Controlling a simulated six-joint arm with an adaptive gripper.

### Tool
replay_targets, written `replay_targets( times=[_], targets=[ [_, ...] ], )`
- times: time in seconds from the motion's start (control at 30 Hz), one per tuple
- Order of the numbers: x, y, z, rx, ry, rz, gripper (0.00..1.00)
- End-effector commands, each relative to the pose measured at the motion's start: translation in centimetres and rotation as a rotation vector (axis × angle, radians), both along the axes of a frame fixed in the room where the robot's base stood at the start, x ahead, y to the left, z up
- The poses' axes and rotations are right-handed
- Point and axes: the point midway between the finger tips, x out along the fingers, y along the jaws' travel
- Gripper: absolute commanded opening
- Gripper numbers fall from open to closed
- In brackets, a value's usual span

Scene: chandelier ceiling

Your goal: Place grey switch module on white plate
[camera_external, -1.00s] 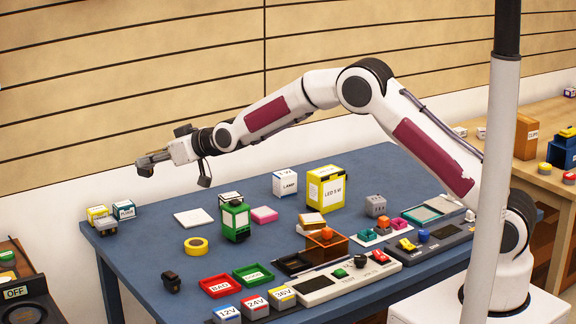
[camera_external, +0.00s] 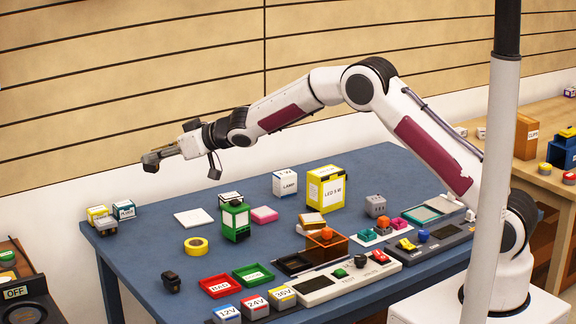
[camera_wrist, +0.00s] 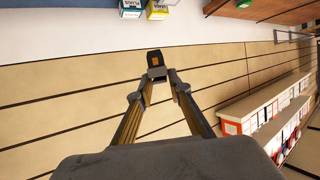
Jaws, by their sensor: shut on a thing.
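My gripper (camera_external: 158,162) is high above the left part of the blue table. In the wrist view, its long fingers (camera_wrist: 160,80) converge on a small dark grey block (camera_wrist: 154,56) with an orange patch, and they are shut on it. The block also shows as a dark shape at the fingertips in the external view (camera_external: 150,167). I cannot tell for sure that it is the grey switch module. The white plate (camera_external: 193,217) lies flat and bare on the table, below and right of my gripper in the picture.
A yellow tape roll (camera_external: 196,245) and a green device (camera_external: 235,220) are near the plate. Labelled boxes (camera_external: 124,210) and a small grey piece (camera_external: 105,226) sit at the left corner. A black switch (camera_external: 171,281) is at the front, a grey cube (camera_external: 375,205) to the right.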

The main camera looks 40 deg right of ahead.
Motion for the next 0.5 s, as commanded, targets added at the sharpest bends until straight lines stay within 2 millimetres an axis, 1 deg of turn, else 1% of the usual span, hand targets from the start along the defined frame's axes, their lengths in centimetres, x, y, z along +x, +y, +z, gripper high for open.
replay_targets(
  times=[0.37, 0.5],
  targets=[
    [0.7, -1.9, -0.3, -0.001, -0.002, 0.051, 0.0],
    [1.0, -3.1, -0.7, 0.0, 0.0, 0.079, 0.0]
  ],
)
